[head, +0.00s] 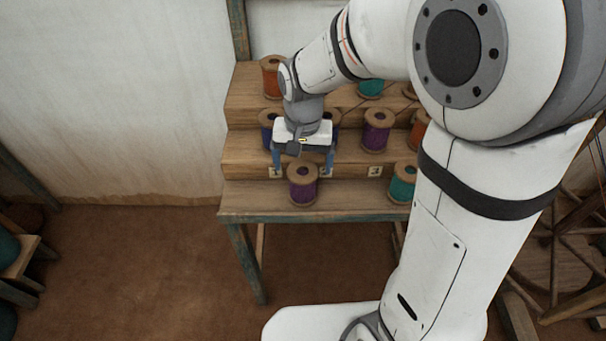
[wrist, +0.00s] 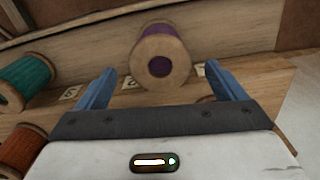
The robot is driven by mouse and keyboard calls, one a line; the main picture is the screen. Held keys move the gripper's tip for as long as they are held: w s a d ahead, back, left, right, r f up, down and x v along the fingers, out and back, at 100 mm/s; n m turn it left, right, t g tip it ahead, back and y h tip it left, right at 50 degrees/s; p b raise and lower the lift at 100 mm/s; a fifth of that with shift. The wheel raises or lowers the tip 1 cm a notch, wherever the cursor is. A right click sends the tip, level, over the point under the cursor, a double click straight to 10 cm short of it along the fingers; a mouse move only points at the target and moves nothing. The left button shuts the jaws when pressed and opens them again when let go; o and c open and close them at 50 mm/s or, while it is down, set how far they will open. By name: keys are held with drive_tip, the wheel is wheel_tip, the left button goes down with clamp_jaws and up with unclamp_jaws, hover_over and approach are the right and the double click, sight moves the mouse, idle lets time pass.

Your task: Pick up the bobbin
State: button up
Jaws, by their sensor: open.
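Several wooden bobbins wound with thread stand on a stepped wooden rack (head: 240,209). A purple bobbin (head: 303,185) stands on the lowest step near its left part. My gripper (head: 302,170) is open, with its blue fingers pointing down just above and behind this bobbin in the head view. In the wrist view a purple bobbin (wrist: 160,57) lies ahead, between and beyond the spread fingertips of my gripper (wrist: 164,80). Nothing is between the fingers. I cannot tell whether the fingers touch anything.
A teal bobbin (head: 403,182) stands to the right on the lowest step. Another purple bobbin (head: 376,130) and an orange one (head: 272,77) stand higher. Number tags such as the "3" tag (head: 374,171) mark the step front. My arm hides the rack's right part.

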sight(302, 175)
wheel_tip(302, 175, down, 7)
drive_tip(key=shift+s+f, duration=0.1)
drive_tip(key=shift+f, duration=0.05)
drive_tip(key=shift+c, duration=0.2)
drive_tip(key=c, duration=1.1)
